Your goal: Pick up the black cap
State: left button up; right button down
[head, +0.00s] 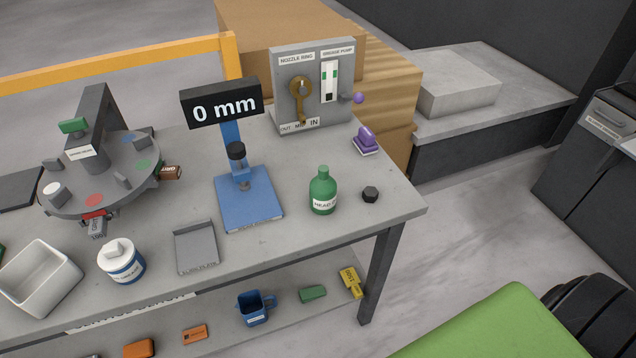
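A small black cap (370,195) with a faceted side sits on the grey workbench (300,245), near its right front corner. It stands just right of a green bottle (323,192) with a white label, apart from it. The bottle is upright, and its top is green. Neither of my grippers shows in the head view.
A blue stand (262,211) with a "0 mm" display (222,103) and a dark knob is left of the bottle. A purple-handled item (367,141) and a grey panel (283,73) stand behind. A grey tray (197,247) and white jar (121,262) are further left. Bench around the cap is clear.

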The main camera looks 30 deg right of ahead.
aim_at(370, 193)
jog(key=i+l+z, duration=0.1)
jog(key=z, duration=1.05)
